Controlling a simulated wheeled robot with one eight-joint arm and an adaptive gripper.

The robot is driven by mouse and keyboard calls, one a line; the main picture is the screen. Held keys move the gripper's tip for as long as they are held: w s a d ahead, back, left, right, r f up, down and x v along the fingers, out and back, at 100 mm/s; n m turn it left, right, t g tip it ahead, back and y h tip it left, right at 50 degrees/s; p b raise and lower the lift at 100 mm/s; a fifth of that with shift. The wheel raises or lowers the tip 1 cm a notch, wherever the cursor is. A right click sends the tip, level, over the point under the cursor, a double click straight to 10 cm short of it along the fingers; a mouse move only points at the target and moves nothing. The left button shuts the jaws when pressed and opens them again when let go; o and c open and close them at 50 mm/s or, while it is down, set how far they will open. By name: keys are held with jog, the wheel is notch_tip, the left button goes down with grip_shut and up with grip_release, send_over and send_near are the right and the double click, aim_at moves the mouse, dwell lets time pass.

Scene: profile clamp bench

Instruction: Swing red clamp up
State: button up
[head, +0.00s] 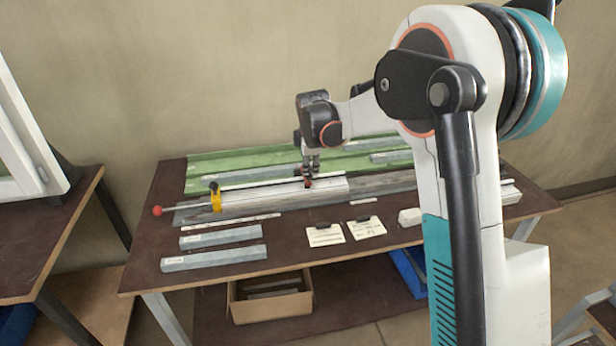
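A small red part (308,183), which looks like the red clamp, shows at the white profile (265,198) on the bench. It is mostly hidden by my gripper (311,173), which points down right over it. The fingertips are at or touching the red part; I cannot tell whether they grip it. A yellow clamp (215,197) stands upright around the left part of the profile. A rod with a red ball knob (157,211) sticks out at the left end.
The brown bench (290,250) carries grey bars (213,258) in front and a green mat (230,160) behind. Two paper cards (324,236) and a white block (410,217) lie near the front. A cardboard box (270,306) stands below. My arm hides part of the right side.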

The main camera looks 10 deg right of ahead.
aim_at(309, 176)
jog(key=b+x, duration=0.3)
jog(key=x, duration=0.8)
jog(key=shift+s+r, duration=0.1)
jog(key=shift+r, duration=0.1)
grip_shut()
